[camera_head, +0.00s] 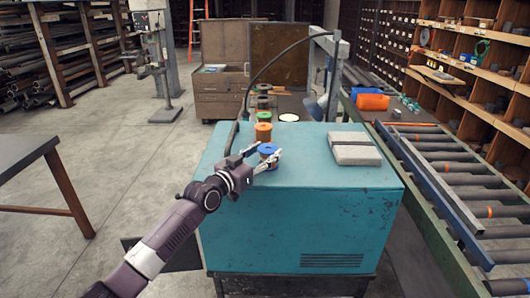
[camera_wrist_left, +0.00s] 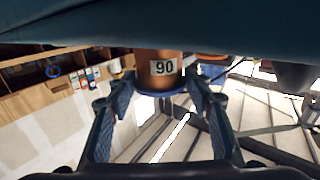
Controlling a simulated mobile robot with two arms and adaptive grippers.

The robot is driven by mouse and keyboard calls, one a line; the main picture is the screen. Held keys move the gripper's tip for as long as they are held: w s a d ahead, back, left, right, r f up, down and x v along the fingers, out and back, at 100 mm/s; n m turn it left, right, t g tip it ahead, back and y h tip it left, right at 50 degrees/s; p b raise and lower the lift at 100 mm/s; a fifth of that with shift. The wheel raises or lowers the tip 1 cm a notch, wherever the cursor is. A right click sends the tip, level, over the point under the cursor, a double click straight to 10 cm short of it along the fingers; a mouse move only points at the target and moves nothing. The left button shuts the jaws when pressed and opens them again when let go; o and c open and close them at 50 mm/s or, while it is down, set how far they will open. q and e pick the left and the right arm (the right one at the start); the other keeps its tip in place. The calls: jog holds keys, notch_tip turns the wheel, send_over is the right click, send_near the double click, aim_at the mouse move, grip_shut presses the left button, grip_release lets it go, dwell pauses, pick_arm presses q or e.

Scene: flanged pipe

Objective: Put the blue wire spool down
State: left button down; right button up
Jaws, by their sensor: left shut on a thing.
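The blue wire spool (camera_head: 268,152) has a blue flange and copper-coloured winding. It is at the left front part of the teal cabinet's top (camera_head: 310,165). My left gripper (camera_head: 266,160) reaches in from the left and is shut on the spool, one finger on either side. In the left wrist view the spool (camera_wrist_left: 160,68) shows its copper winding, a "90" label and a blue rim between the fingers. The spool looks upright in the head view; I cannot tell whether its base touches the cabinet top. My right gripper is not in view.
An orange spool (camera_head: 263,131) and a green one (camera_head: 263,116) stand just behind in a row. A grey block (camera_head: 354,148) lies on the right of the cabinet top. A dark curved cable (camera_head: 262,75) rises behind. The top's centre is clear. A roller conveyor (camera_head: 455,170) runs along the right.

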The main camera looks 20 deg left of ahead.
pick_arm(q)
jog(key=c, duration=1.2)
grip_release()
jog(key=shift+f, duration=0.15)
jog(key=shift+c, duration=0.2)
jog(key=shift+o, duration=1.4)
jog(key=shift+s, duration=0.1)
